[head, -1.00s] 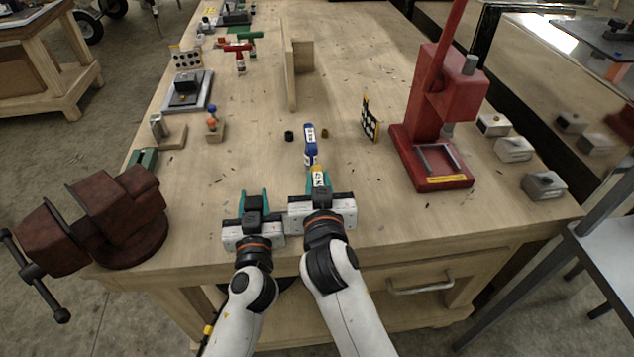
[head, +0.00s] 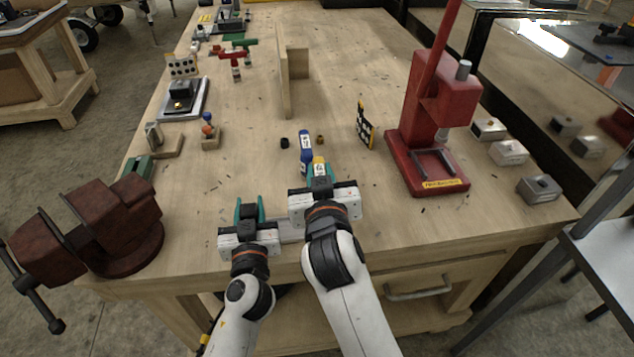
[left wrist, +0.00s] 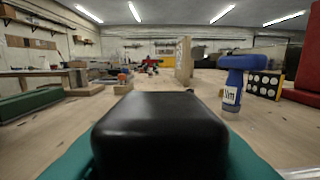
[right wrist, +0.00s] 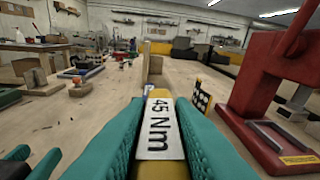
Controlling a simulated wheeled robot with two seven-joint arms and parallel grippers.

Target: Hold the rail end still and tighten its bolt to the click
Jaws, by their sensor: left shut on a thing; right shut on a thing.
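My left gripper (head: 249,208) is low over the table's front, its teal fingers shut on a dark block-like end (left wrist: 160,130), taken as the rail end. A grey bar (head: 290,229) shows between my two grippers; how it joins the held part is hidden. My right gripper (head: 321,172) is just to the right, shut on a yellow tool (right wrist: 160,165) with a white "45 Nm" label. The tool's tip and the bolt are hidden. A blue T-handled tool (head: 305,146) stands upright just beyond my right gripper; it also shows in the left wrist view (left wrist: 232,85).
A rusty red vise (head: 115,225) is at the front left and a red press (head: 430,130) at the right. A dotted plate (head: 366,125) and a wooden upright (head: 286,85) stand beyond. Red (head: 234,62) and green tools are at the back left. The table between is mostly clear.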

